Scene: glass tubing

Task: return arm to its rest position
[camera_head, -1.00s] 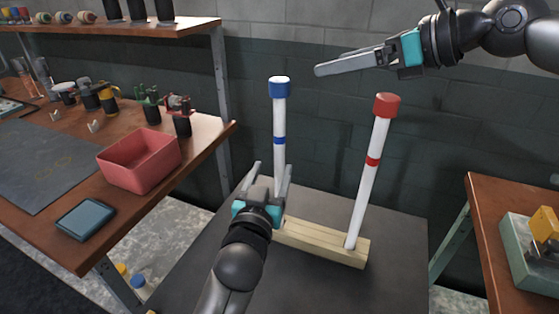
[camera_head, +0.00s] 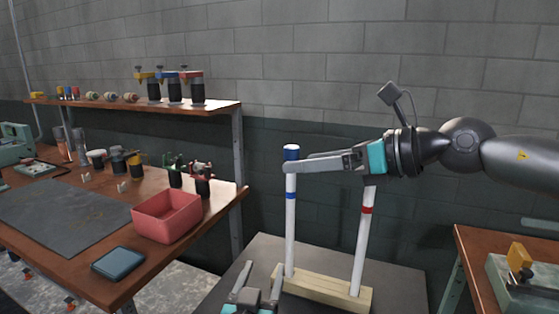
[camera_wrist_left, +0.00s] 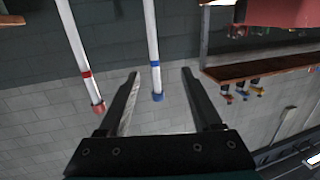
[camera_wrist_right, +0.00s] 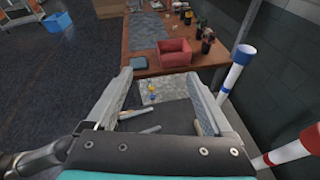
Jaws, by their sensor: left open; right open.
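Two white tubes stand in a pale wooden base (camera_head: 325,290). One tube (camera_head: 291,235) has a blue cap and blue band; the other (camera_head: 360,240) has a red band. My right gripper (camera_head: 290,167) is open and empty, overlapping the blue-capped tube and hiding the red cap. In the right wrist view the blue cap (camera_wrist_right: 243,54) and red cap (camera_wrist_right: 313,138) lie outside its jaws, to the right. My left gripper (camera_head: 262,268) is open and low in front of the base. In the left wrist view the blue-banded tube (camera_wrist_left: 152,40) shows between its fingers, not gripped.
A workbench at left carries a red bin (camera_head: 167,217), a blue-grey box (camera_head: 118,263) and several small tools. A shelf (camera_head: 140,106) stands above it. Another bench (camera_head: 500,243) stands at right. Dark floor (camera_wrist_right: 50,90) is open at the left of the right wrist view.

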